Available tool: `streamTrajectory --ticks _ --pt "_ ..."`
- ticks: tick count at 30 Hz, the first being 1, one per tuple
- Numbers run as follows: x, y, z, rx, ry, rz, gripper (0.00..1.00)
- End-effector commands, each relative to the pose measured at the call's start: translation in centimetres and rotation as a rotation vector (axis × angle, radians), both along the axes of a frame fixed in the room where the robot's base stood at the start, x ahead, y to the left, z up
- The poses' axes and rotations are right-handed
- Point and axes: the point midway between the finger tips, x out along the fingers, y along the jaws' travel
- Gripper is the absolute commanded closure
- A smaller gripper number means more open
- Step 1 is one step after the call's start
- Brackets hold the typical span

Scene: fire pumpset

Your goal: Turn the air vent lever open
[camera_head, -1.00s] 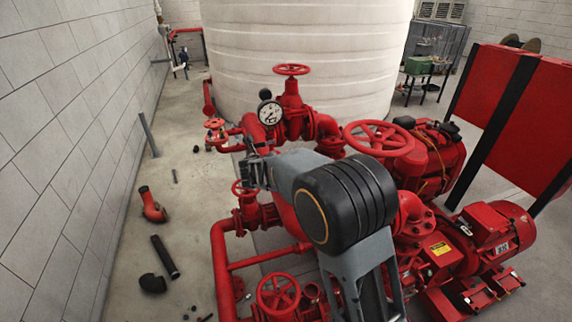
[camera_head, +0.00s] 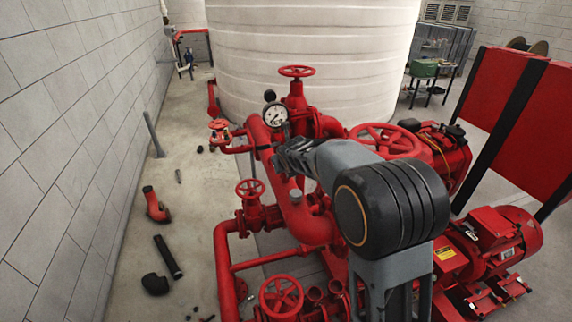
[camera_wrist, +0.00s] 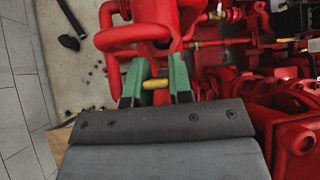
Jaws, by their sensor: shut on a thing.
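The air vent lever shows as a short yellow bar (camera_wrist: 155,84) in the wrist view, in front of a red pipe. My gripper (camera_wrist: 155,82) has green fingertips, one on each side of the yellow bar, and is shut on it. In the head view my gripper (camera_head: 280,157) is at the red pipework just below the pressure gauge (camera_head: 273,114). The lever cannot be made out there, and the vent's body is mostly hidden.
Red handwheels stand close around the arm: one at the top (camera_head: 297,71), one behind it (camera_head: 386,139), one at lower left (camera_head: 250,188). The white tank (camera_head: 310,45) is behind. Loose pipe pieces (camera_head: 168,257) lie on the floor at left.

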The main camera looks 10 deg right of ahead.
Motion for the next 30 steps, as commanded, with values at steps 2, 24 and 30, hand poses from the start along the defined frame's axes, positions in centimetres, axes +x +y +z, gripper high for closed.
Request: streamTrajectory --ticks 2,24,30 --pt "0.29 -0.19 0.76 0.013 -0.017 -0.002 1.0" --pt "0.22 -0.1 0.53 0.026 -0.01 0.001 0.64" --pt "0.14 0.05 0.3 0.026 -0.005 0.002 0.54"
